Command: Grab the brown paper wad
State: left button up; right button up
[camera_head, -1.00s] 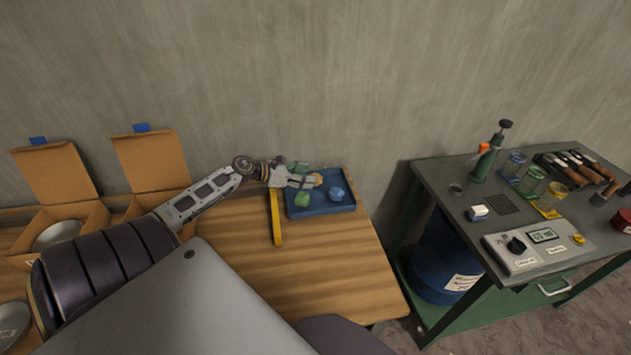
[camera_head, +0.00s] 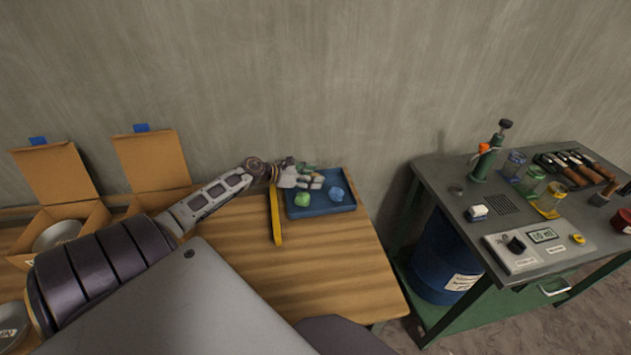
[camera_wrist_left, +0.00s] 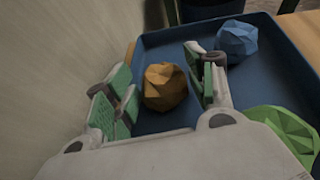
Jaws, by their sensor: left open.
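The brown paper wad (camera_wrist_left: 165,87) is a crumpled ball in the blue tray (camera_wrist_left: 160,42). In the left wrist view it sits between the two green-padded fingers of my left gripper (camera_wrist_left: 160,95), which is open around it. A gap shows at least on the right side; contact on the left is unclear. In the head view my left gripper (camera_head: 312,176) is over the back left of the tray (camera_head: 325,208) and mostly hides the brown wad. My right gripper is not in view.
A green wad (camera_head: 302,200) and a blue wad (camera_head: 337,194) lie in the same tray. A yellow strip (camera_head: 276,222) lies left of the tray on the wooden table (camera_head: 330,258). The wall is close behind. Open cardboard boxes (camera_head: 75,215) stand at left.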

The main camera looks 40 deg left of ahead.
pick_arm(q)
jog(key=shift+c, duration=0.2)
jog(key=c, duration=0.4)
jog(key=shift+r, duration=0.8)
notch_tip(320, 180, up, 26)
jog(key=p, duration=0.1)
jog(key=shift+r, duration=0.25)
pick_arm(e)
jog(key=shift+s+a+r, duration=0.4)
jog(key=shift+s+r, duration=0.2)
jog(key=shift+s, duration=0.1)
